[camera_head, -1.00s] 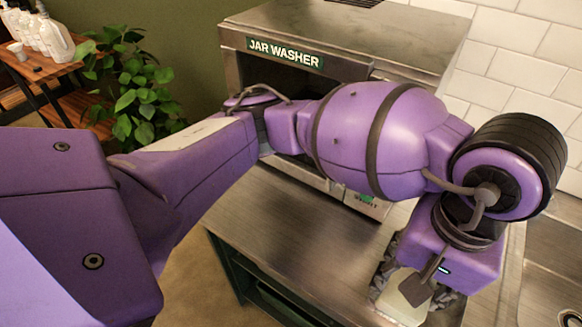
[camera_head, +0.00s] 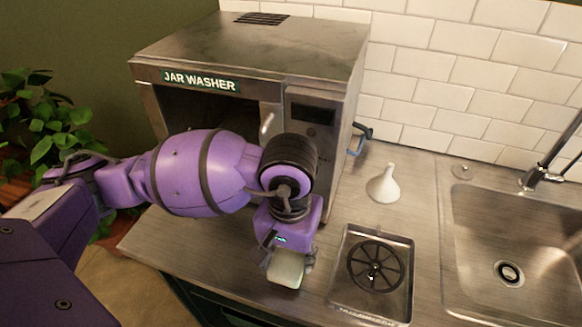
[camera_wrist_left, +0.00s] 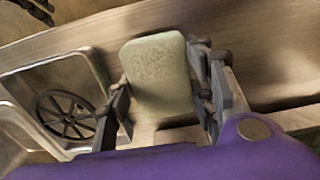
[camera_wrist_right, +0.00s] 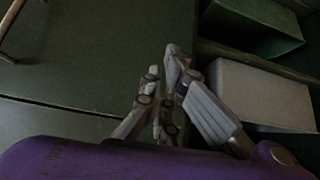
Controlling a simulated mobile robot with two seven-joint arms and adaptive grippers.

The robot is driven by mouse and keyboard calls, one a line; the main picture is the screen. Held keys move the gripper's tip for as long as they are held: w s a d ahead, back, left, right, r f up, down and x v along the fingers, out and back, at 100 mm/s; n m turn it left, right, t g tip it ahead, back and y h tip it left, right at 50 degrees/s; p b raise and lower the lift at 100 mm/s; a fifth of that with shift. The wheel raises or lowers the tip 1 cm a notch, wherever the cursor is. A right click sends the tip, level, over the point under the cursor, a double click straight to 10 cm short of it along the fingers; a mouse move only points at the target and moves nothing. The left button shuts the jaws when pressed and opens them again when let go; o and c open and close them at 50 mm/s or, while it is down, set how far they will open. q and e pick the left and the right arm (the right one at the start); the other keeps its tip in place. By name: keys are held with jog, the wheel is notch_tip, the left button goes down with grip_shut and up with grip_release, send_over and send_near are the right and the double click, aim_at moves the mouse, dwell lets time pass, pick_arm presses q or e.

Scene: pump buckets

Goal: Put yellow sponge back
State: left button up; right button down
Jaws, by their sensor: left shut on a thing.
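A pale yellow-green sponge (camera_head: 287,268) is held by my left gripper (camera_head: 286,262) over the steel counter, in front of the jar washer. In the left wrist view the sponge (camera_wrist_left: 158,75) sits between the two fingers of my left gripper (camera_wrist_left: 160,100), with its far end sticking out past them. I cannot tell whether it touches the counter. My right gripper (camera_wrist_right: 163,75) shows only in its own wrist view. Its fingertips are together with nothing seen between them, in front of dark green cabinet faces.
The jar washer (camera_head: 250,65) stands behind my left arm. A small sunken basin (camera_head: 338,300) with a black wheel (camera_head: 376,266) is right of the sponge. A white funnel (camera_head: 384,185) stands behind it. A sink (camera_head: 480,250) and faucet (camera_head: 545,165) are at the right.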

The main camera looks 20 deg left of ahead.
aim_at(287, 264)
pick_arm(q)
jog(key=shift+w+a+f, duration=0.1)
jog(key=shift+a+f, duration=0.15)
jog(key=shift+f, duration=1.6)
pick_arm(e)
jog(key=shift+w+a+r, duration=0.1)
jog(key=shift+w+r, duration=0.1)
jog(key=shift+w, duration=0.15)
pick_arm(q)
jog(key=o, duration=0.7)
jog(key=shift+f, duration=0.15)
jog(key=shift+c, duration=0.2)
jog(key=o, duration=0.4)
jog(key=shift+o, duration=0.2)
pick_arm(e)
jog(key=shift+s+d+f, duration=0.1)
jog(key=shift+s+d, duration=0.05)
jog(key=shift+d, duration=0.1)
